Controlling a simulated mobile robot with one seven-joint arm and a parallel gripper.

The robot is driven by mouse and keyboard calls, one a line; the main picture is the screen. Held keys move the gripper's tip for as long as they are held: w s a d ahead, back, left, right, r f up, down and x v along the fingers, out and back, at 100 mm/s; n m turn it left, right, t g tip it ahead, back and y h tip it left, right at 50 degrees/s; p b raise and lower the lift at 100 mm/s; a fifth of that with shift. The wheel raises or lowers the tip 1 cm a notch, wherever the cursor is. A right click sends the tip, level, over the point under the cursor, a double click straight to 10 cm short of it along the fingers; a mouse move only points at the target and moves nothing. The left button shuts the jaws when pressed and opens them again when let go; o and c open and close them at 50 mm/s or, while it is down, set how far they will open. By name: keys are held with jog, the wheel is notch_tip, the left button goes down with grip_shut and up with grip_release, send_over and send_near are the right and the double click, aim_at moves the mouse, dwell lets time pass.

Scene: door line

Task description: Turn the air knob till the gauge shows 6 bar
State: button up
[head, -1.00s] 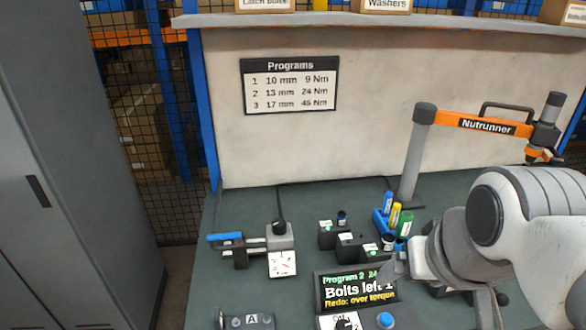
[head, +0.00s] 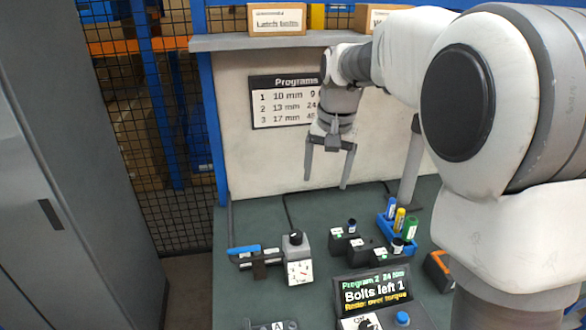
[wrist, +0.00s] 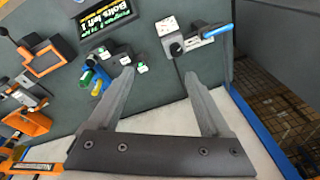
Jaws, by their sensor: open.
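The black air knob (head: 295,238) sits on top of a small grey regulator on the bench. The white gauge (head: 299,272) is on the regulator's front; its needle is too small to read. In the wrist view the knob (wrist: 177,49) lies beyond my fingertips, with the gauge (wrist: 167,26) past it. My gripper (head: 326,182) is open and empty, fingers pointing down, in the air above the bench. In the head view it appears above and right of the knob, touching nothing. Both fingers also show in the wrist view (wrist: 158,75).
A blue-handled valve (head: 244,250) joins the regulator's left side. Dark socket blocks (head: 360,246) and a blue marker holder (head: 390,224) stand to the right. A display (head: 371,291) is in front. A back panel with a Programs sign (head: 284,101) rises behind.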

jog(key=m+g+p, duration=0.1)
jog(key=g+p, duration=0.1)
send_over(296, 233)
notch_tip(296, 233, down, 8)
jog(key=r, duration=0.1)
jog(key=f, duration=0.2)
jog(key=shift+h, duration=0.3)
notch_tip(296, 233, down, 17)
jog(key=shift+r+p, duration=0.1)
jog(key=shift+p, duration=0.6)
grip_shut()
